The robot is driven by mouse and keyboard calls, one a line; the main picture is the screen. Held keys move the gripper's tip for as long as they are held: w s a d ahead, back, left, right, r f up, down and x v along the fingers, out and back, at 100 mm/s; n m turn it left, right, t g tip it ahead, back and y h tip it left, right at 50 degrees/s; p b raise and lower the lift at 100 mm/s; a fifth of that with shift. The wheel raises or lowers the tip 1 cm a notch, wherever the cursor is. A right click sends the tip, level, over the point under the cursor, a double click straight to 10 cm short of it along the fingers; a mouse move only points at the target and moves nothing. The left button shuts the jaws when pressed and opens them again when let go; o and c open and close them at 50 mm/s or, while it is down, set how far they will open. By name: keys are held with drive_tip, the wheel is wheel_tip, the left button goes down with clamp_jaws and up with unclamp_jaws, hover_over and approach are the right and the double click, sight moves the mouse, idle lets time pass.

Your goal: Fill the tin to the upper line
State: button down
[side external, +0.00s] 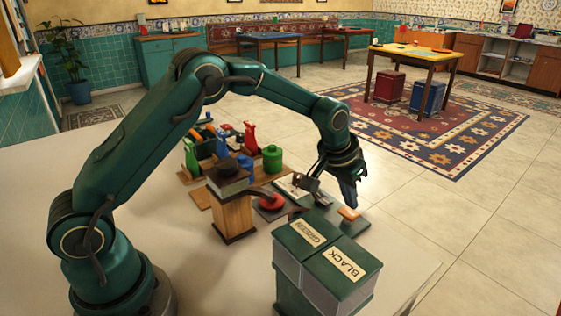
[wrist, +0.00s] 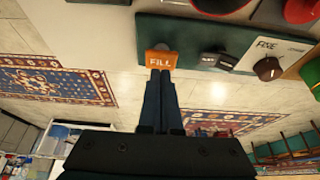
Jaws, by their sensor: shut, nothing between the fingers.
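An orange tab marked FILL (wrist: 161,59) sits on the edge of a dark green panel (wrist: 190,37) in the wrist view. It also shows as an orange pad (side external: 348,213) in the side view. My gripper (wrist: 161,72) is shut and empty. Its fingertips are right at the FILL tab; I cannot tell whether they touch it. In the side view my gripper (side external: 351,206) points down just above the pad. Two dark green boxes labelled GREEN (side external: 307,234) and BLACK (side external: 345,264) stand in front. I cannot pick out the tin or its upper line.
The panel also carries a brown knob (wrist: 267,69) beside a white label reading FINE or similar. A wooden post (side external: 232,218), a red round part (side external: 272,202) and a green canister (side external: 272,159) stand left of my gripper.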

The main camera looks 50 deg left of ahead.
idle(0.4)
drive_tip(key=shift+f, duration=1)
idle(1.2)
drive_tip(key=shift+r, duration=0.1)
idle(2.0)
drive_tip(key=shift+r, duration=2.45)
drive_tip(key=shift+r, duration=0.1)
